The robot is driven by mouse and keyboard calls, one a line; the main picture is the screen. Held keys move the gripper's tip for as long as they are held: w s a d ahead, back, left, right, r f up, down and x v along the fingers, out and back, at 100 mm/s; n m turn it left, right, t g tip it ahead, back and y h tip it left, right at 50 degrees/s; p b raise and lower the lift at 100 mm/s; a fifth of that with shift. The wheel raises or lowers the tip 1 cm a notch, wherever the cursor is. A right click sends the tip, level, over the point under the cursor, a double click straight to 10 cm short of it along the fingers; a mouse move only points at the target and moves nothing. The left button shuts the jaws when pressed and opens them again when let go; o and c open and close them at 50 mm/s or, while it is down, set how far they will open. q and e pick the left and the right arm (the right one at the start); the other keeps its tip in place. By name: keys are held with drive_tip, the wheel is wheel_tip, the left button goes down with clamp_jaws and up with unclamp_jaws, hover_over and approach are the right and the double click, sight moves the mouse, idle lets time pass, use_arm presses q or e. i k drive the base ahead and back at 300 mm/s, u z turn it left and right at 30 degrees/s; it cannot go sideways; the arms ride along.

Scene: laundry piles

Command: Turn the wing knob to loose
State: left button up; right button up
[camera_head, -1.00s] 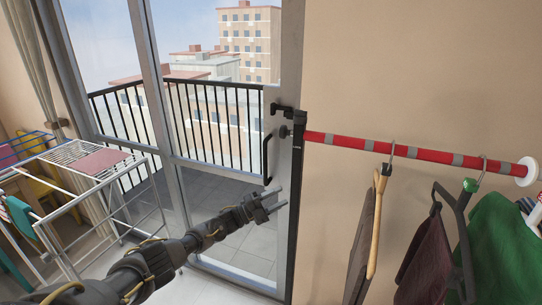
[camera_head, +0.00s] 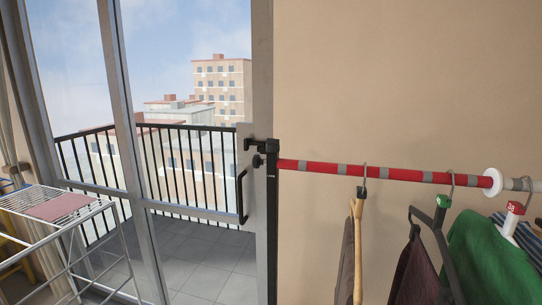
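A small dark knob (camera_head: 257,161) sits at the door frame beside the left end of a red and grey striped rod (camera_head: 320,168). I cannot tell whether it is the wing knob, and its wings are too small to make out. A black clamp-like fitting (camera_head: 262,144) is just above it, at the top of a dark upright post (camera_head: 271,225). Neither of my grippers shows in the head view.
A glass door with a black handle (camera_head: 242,197) leads to a railed balcony. A drying rack (camera_head: 75,225) with a pink cloth (camera_head: 60,206) stands at left. Hangers with a dark garment (camera_head: 413,270) and a green one (camera_head: 490,260) hang at right.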

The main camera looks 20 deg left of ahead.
sight(273, 145)
drive_tip(key=k, duration=1.15)
drive_tip(key=z, duration=0.85)
drive_tip(key=i, duration=1)
drive_tip(key=u, duration=0.55)
drive_tip(key=i, duration=0.8)
drive_tip(key=u, duration=0.75)
